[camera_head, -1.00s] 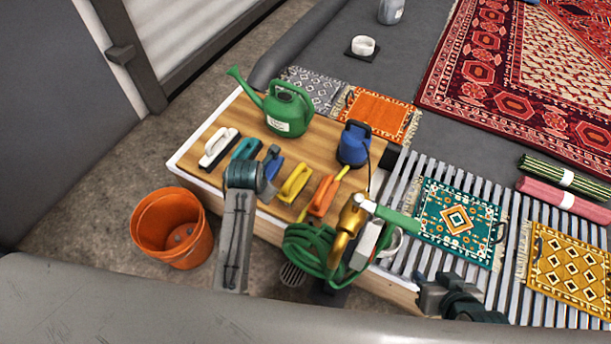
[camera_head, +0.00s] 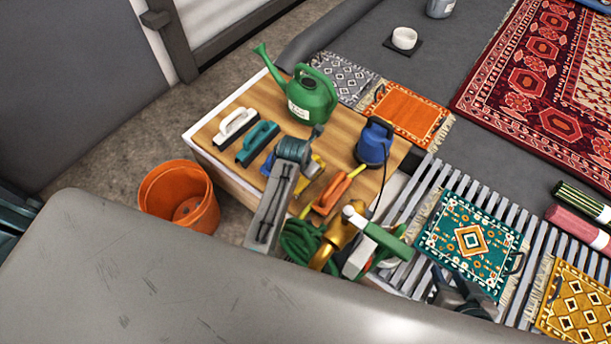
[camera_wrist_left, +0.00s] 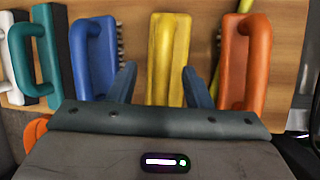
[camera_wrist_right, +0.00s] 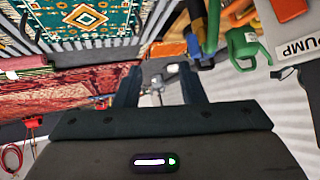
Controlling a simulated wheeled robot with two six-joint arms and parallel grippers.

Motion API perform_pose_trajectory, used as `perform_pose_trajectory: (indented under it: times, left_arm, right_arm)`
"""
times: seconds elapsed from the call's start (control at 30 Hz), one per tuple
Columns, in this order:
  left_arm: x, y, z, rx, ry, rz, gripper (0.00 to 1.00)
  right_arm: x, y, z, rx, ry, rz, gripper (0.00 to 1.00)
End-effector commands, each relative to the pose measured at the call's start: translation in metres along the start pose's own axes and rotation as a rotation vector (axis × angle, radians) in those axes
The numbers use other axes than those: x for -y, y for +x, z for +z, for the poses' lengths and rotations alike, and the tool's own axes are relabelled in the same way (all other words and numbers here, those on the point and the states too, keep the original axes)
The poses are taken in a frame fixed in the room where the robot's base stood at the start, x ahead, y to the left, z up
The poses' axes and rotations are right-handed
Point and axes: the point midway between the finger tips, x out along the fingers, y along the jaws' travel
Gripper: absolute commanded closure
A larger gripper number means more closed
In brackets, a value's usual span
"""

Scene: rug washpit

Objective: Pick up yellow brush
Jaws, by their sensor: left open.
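The yellow brush (camera_head: 314,167) lies on the wooden tabletop between a blue brush (camera_head: 267,165) and an orange brush (camera_head: 330,195). My left gripper (camera_head: 307,138) is above it and partly hides it in the head view. In the left wrist view, the yellow brush (camera_wrist_left: 168,48) stands between the open, empty fingers of my left gripper (camera_wrist_left: 159,70), one finger on each side. I cannot tell if they touch it. My right gripper (camera_head: 464,296) is over the slatted rack by the teal rug. In the right wrist view its fingers (camera_wrist_right: 160,74) are apart and empty.
White (camera_head: 236,124) and teal (camera_head: 257,142) brushes, a green watering can (camera_head: 313,97) and a blue pump (camera_head: 374,142) stand on the tabletop. A green hose (camera_head: 299,241) and tools crowd its front. An orange bucket (camera_head: 178,194) stands on the floor at left.

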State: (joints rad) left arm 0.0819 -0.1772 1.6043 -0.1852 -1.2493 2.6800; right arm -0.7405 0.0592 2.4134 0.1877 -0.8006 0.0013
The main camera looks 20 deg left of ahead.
Motion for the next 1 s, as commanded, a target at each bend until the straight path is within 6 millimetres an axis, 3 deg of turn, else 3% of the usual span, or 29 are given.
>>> perform_pose_trajectory:
  times: [0.03, 0.3, 0.57, 0.8, 1.0]
  left_arm:
    - [0.003, 0.013, -0.002, -0.001, 0.001, -0.001, 0.55]
    - [0.002, 0.030, -0.001, 0.000, 0.001, 0.000, 0.55]
    - [0.002, 0.031, -0.001, 0.000, 0.001, 0.000, 0.55]
    - [0.002, 0.030, -0.001, 0.000, 0.001, 0.000, 0.98]
    - [0.002, 0.030, -0.001, 0.001, 0.001, 0.000, 1.00]
  right_arm:
    - [0.000, 0.004, 0.002, -0.026, 0.009, -0.004, 0.64]
    - [-0.002, 0.007, -0.039, -0.200, -0.014, 0.004, 0.64]
    - [-0.002, 0.006, -0.043, -0.217, -0.017, 0.005, 0.64]
    - [-0.002, 0.006, -0.043, -0.216, -0.017, 0.005, 0.64]
    - [-0.003, 0.006, -0.043, -0.216, -0.017, 0.005, 0.64]
